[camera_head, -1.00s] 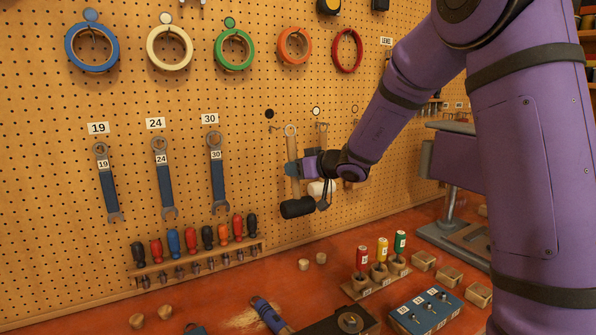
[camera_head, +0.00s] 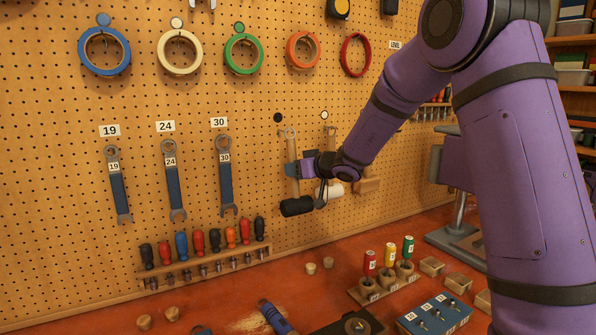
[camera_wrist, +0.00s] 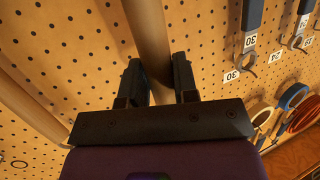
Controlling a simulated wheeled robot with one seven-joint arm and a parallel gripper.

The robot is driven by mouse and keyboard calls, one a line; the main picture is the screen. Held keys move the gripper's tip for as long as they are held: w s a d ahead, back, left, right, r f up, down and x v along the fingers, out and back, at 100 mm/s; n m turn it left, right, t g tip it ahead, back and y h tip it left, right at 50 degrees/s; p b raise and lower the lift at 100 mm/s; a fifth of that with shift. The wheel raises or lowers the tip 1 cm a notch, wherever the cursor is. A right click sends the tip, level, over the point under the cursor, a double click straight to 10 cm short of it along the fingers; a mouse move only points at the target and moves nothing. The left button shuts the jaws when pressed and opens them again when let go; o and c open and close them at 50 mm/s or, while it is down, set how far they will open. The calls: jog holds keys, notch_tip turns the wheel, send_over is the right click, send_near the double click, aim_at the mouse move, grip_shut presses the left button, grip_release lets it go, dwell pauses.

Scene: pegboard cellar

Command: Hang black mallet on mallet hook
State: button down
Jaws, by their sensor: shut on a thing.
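The black mallet's head (camera_head: 297,207) hangs at the bottom of its upright wooden handle (camera_head: 291,146). A ring at the handle's top is just below and right of a black dot (camera_head: 278,117) on the pegboard. I cannot tell whether a hook passes through the ring. My gripper (camera_head: 292,170) is shut on the handle. The wrist view shows the handle (camera_wrist: 148,40) between my gripper's two fingers (camera_wrist: 159,82). The white mallet (camera_head: 335,189) hangs close to the right under a white dot (camera_head: 324,115), partly hidden by my gripper.
Another wooden handle (camera_wrist: 35,108) runs beside the held one in the wrist view. Wrenches (camera_head: 226,175) and a screwdriver rack (camera_head: 215,258) are to the left, tape rings (camera_head: 242,54) above. The red bench (camera_head: 250,295) is below.

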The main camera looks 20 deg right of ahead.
jog(key=shift+w+a, duration=0.2)
jog(key=shift+w, duration=0.7)
jog(key=shift+w+a+f, duration=0.1)
jog(key=shift+w+f, duration=0.25)
jog(key=shift+w, duration=0.3)
jog(key=shift+w+f, duration=0.1)
jog(key=c, duration=0.8)
grip_release()
